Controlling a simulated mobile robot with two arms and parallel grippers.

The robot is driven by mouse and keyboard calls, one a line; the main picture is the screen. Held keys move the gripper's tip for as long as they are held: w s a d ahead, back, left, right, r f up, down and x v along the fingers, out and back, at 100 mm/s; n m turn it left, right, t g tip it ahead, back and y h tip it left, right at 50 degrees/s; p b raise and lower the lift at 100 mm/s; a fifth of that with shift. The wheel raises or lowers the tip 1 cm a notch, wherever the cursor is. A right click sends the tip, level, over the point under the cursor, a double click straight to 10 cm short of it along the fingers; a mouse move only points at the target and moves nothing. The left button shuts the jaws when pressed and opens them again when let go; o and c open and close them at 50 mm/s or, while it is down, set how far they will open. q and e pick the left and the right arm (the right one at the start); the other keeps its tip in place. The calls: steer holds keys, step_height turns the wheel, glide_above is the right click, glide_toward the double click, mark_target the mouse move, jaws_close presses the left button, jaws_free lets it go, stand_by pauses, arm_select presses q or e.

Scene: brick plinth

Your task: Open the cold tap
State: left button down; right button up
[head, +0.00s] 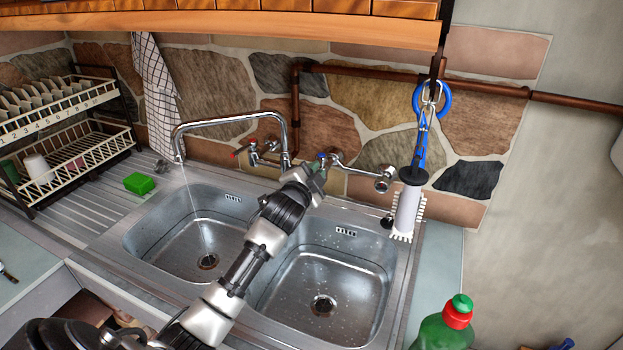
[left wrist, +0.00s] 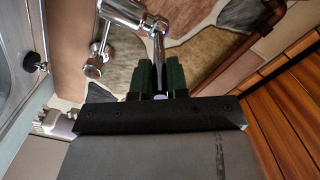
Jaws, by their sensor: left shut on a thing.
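The chrome mixer tap (head: 230,118) stands against the stone wall behind the double sink, its spout over the left basin. A thin stream of water (head: 198,215) falls from the spout into that basin. The cold tap (head: 322,157) has a blue mark and sits to the right of the spout's base. My left gripper (head: 316,178) is at the cold tap, partly covering it. In the left wrist view its dark green fingers (left wrist: 162,78) are shut around the tap's chrome lever (left wrist: 159,50). The hot tap with a red mark (head: 235,154) is at the left. My right gripper is not in view.
A dish rack (head: 60,170) and a green sponge (head: 139,183) are on the left. A brush (head: 407,205) hangs from a blue carabiner (head: 432,98) on the right. A green bottle with a red cap (head: 445,332) stands at the lower right. A wooden shelf (head: 250,28) overhangs the sink.

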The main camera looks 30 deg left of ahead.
arm_select(q)
steer(key=d+n+g+y+b, duration=0.1)
steer(key=y+b, duration=0.1)
steer(key=w+d+n+g+y+b, duration=0.1)
steer(key=n+y+b, duration=0.1)
steer(key=y, duration=0.1)
steer(key=w+d+n+g+y+b, duration=0.1)
steer(key=n+y+b, duration=0.1)
steer(key=shift+b, duration=0.4)
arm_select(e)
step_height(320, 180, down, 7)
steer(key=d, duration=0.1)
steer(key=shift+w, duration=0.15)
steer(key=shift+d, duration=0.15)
arm_select(q)
steer(key=c, duration=1.1)
jaws_free()
